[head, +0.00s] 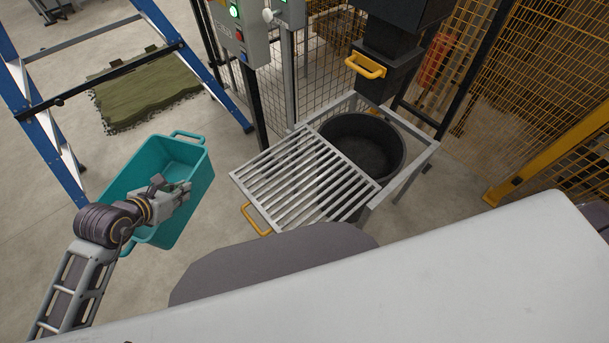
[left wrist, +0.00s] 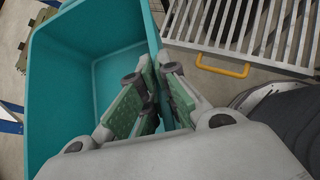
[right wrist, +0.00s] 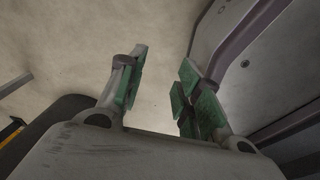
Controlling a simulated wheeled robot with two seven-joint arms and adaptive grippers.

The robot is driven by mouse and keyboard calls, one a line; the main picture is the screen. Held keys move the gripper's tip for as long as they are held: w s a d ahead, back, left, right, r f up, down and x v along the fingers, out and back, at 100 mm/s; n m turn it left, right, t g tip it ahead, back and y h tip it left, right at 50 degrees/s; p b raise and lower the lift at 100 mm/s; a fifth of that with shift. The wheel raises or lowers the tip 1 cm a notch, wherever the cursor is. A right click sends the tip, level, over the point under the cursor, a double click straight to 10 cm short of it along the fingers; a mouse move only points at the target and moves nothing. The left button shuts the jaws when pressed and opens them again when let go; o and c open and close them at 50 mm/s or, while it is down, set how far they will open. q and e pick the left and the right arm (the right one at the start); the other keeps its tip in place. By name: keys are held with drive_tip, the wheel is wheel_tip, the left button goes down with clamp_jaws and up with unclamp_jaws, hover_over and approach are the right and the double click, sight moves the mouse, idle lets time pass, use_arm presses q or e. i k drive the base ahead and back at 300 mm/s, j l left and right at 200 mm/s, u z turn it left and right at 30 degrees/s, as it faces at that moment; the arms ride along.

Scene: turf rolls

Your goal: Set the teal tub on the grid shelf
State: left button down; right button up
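The teal tub (head: 202,185) is left of the grid shelf in the head view, empty, with its open top facing up. It fills the left of the left wrist view (left wrist: 50,110). My left gripper (head: 184,190) is at the tub's right wall; in the left wrist view its fingers (left wrist: 155,88) are closed together on that wall. I cannot tell whether the tub is clear of the floor. The grid shelf (head: 305,175) is a light slatted grate with a yellow handle, bare on top. My right gripper (right wrist: 158,85) is open and empty, outside the head view.
A black round bin (head: 362,145) stands behind the grid shelf inside its frame. A dark machine with a yellow handle (head: 365,66) hangs above. A grey control box (head: 238,30) is behind. A blue ladder-like frame (head: 45,130) and turf (head: 145,90) are left.

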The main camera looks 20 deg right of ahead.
sight(303, 180)
drive_tip(key=l+z, duration=0.1)
drive_tip(key=l, duration=0.8)
drive_tip(key=l+z, duration=0.1)
drive_tip(key=l, duration=0.8)
drive_tip(key=i, duration=0.05)
